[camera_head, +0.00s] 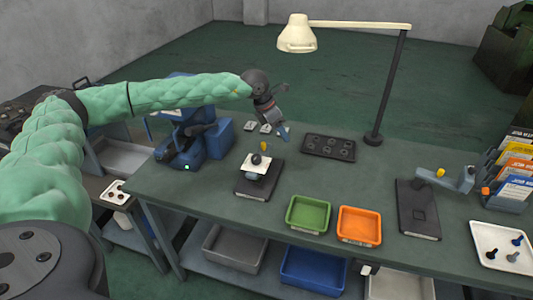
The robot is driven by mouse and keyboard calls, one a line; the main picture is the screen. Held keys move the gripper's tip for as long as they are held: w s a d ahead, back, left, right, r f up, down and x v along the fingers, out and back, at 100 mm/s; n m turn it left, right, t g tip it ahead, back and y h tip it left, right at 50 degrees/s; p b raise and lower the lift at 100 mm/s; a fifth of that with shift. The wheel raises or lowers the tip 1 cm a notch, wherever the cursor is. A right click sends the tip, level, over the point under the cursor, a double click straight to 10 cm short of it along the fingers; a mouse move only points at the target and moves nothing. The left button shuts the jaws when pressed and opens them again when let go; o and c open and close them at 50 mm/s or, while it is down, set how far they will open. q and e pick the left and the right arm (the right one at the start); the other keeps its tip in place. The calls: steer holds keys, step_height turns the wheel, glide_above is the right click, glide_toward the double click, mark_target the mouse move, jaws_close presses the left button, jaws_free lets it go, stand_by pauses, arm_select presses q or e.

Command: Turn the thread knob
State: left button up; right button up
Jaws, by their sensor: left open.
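I cannot tell for certain which part is the thread knob. A small device on a dark base (259,187) stands on the bench, with a white plate (247,166), a dark round knob (256,159) and a small yellow piece (263,146) above it. A grey-blue fixture (459,180) at the right carries a yellow knob (440,172) and an orange knob (486,191). My left gripper (283,132) is open and empty, pointing down above and just right of the small device, apart from it. My right gripper is out of view.
A blue machine (210,140) stands left on the green bench (330,180). A green bin (307,214) and an orange bin (359,226) sit in front. A lamp (297,38), a black tray (328,147), and a white tray (503,248) with bolts stand around.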

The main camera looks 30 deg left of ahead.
mark_target(256, 157)
arm_select(q)
steer(key=s+a+g+y, duration=0.1)
steer(key=a, duration=0.1)
steer(key=s+a+f+g+y, duration=0.1)
steer(key=s+a, duration=0.1)
steer(key=s+a+g+y, duration=0.1)
steer(key=s+a, duration=0.1)
steer(key=shift+s+a+f+y, duration=0.1)
steer(key=shift+s+f+y, duration=0.1)
steer(key=shift+f+y, duration=0.2)
steer(key=shift+f+p, duration=2.1)
steer(key=shift+f, duration=1.85)
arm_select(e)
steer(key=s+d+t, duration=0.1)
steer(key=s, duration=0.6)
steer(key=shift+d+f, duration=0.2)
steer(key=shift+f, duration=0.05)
arm_select(q)
steer(key=c, duration=1)
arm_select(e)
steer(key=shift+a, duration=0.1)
